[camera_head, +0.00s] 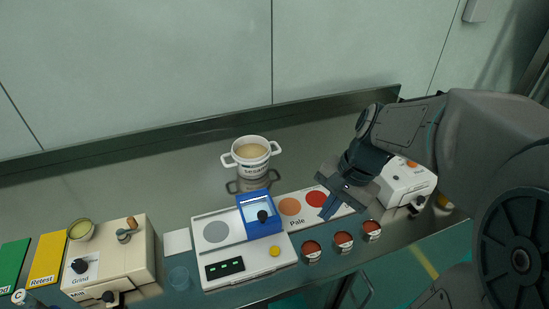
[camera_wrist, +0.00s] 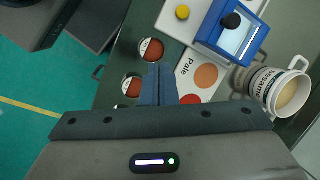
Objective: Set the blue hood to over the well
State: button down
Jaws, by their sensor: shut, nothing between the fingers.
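The blue hood (camera_head: 259,213) has a clear window and a black knob (camera_head: 262,216). It sits at the right end of the white machine (camera_head: 248,270). A round grey disc (camera_head: 215,232), which looks like the well, lies uncovered to the hood's left, by a rail. My gripper (camera_head: 327,210) is shut and empty, right of the hood and apart from it, above the card marked Pale (camera_head: 297,222). In the wrist view the shut fingers (camera_wrist: 159,80) point toward the card, and the hood (camera_wrist: 229,32) shows at the upper right.
A white pot (camera_head: 252,155) of tan contents stands behind the hood. Several small red-filled cups (camera_head: 343,240) stand along the front edge. Open counter lies behind.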

jog(key=w+r+m+y+p, duration=0.2)
jog(key=w+m+y+p, duration=0.1)
jog(key=w+m, duration=0.4)
jog(key=shift+w+d+m+g+y, duration=0.3)
jog(key=shift+m+g+y, duration=0.1)
jog(key=shift+m+y, duration=0.35)
jog(key=shift+a+f, duration=0.1)
jog(key=shift+f, duration=0.05)
jog(key=p, duration=0.1)
send_near(279, 219)
jog(key=a+f, duration=0.1)
jog(key=a, duration=0.1)
jog(key=shift+s+a+f+p, duration=0.1)
jog(key=shift+a+f+p, duration=0.15)
jog(key=shift+a, duration=0.5)
jog(key=shift+s+a+f+p, duration=0.15)
jog(key=shift+a+f, duration=0.2)
jog(key=shift+a, duration=0.45)
jog(key=shift+s+a+f+p, duration=0.1)
jog(key=shift+a+f+p, duration=0.15)
jog(key=shift+a, duration=0.5)
